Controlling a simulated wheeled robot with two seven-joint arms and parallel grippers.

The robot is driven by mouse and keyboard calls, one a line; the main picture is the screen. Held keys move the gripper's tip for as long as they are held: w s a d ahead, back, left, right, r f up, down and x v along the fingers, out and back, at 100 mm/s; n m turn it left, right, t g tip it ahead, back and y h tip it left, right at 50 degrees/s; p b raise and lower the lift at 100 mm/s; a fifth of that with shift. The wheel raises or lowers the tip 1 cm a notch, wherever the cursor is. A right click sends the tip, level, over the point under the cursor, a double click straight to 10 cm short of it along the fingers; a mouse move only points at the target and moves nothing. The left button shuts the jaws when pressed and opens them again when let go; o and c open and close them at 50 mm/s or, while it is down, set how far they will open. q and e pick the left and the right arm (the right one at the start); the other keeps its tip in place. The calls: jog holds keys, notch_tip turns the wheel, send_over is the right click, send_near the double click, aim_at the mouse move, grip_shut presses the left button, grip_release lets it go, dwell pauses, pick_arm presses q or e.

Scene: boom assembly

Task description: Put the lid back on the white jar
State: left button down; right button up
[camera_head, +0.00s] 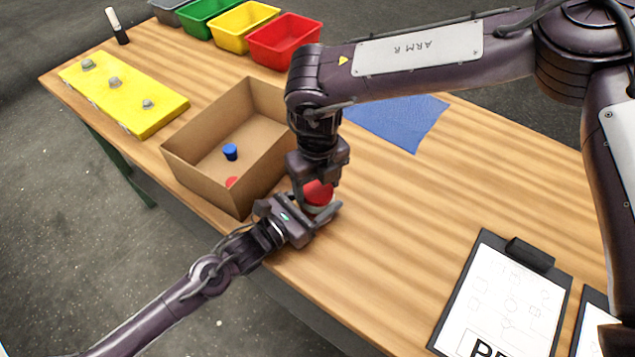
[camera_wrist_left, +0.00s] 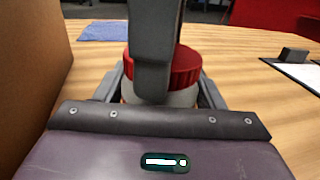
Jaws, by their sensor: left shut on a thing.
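The white jar (camera_wrist_left: 180,97) is upright between the fingers of my left gripper (camera_head: 318,212), which is shut on it just above the table. The red lid (camera_head: 318,192) is at the top of the jar, and it also shows in the left wrist view (camera_wrist_left: 186,65). I cannot tell whether it is fully seated. My right gripper (camera_head: 316,183) points down from above at the lid. One of its fingers (camera_wrist_left: 154,60) covers part of the lid and jar in the left wrist view. Its far finger is hidden there, so its grip is unclear.
An open cardboard box (camera_head: 190,165) beside the grippers holds a blue item (camera_head: 230,152) and a red item (camera_head: 231,182). A blue cloth (camera_head: 405,120), a yellow board (camera_head: 125,95), coloured bins (camera_head: 285,40) and a clipboard (camera_head: 505,300) lie around. The table right of the jar is clear.

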aim_at(305, 208)
jog(key=o, duration=0.3)
notch_tip(305, 208, up, 12)
jog(key=shift+r, duration=0.1)
dwell(0.4)
pick_arm(q)
jog(key=shift+c, duration=1.3)
grip_release()
jog(key=b+v, duration=0.2)
jog(key=v, duration=0.5)
jog(key=shift+f, duration=0.15)
jog(key=shift+s+a, duration=0.25)
jog(key=shift+a, duration=0.05)
pick_arm(e)
jog(key=shift+f, duration=1.15)
